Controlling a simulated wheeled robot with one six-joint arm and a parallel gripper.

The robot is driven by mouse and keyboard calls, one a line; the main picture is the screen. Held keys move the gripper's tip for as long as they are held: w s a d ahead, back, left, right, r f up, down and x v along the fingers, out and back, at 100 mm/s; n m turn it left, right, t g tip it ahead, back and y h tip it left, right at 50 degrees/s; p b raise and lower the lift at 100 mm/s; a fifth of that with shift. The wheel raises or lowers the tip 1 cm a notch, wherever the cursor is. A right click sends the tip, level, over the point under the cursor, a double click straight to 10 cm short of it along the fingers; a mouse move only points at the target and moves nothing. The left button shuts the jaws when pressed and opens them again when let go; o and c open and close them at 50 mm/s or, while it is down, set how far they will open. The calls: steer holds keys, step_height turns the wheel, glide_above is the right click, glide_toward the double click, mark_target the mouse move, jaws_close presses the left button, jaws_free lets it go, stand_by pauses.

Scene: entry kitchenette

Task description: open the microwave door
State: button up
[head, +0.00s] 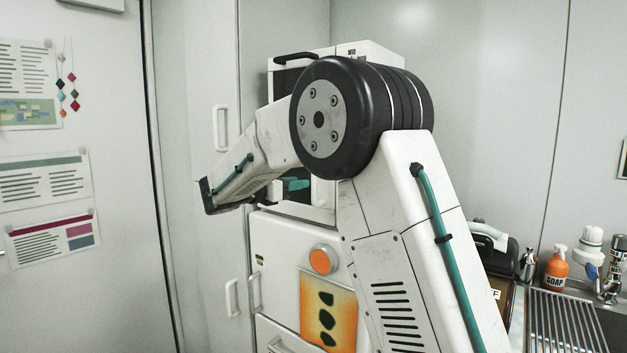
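The microwave (368,49) is a white box in the middle of the head view, standing on a white cabinet. My arm's large black joint and forearm cover most of its front. A dark bar like a handle (295,57) shows at its upper left, above a dark front panel. How far the door stands open or shut is hidden. My forearm reaches down to the left, and its dark end is left of the microwave front. My gripper's fingers cannot be made out. A small teal piece shows below the forearm, in front of the microwave; I cannot tell what it belongs to.
The white cabinet (275,240) below has an orange knob (320,261) and an orange picture. Tall pale cupboards (200,60) stand close on the left. At right are a soap bottle (556,267), a dish rack (565,320) and a sink. Papers hang on the left wall.

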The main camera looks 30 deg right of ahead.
glide_above(314, 203)
steer(key=shift+w+d, duration=0.25)
steer(key=shift+w, duration=0.15)
jaws_close()
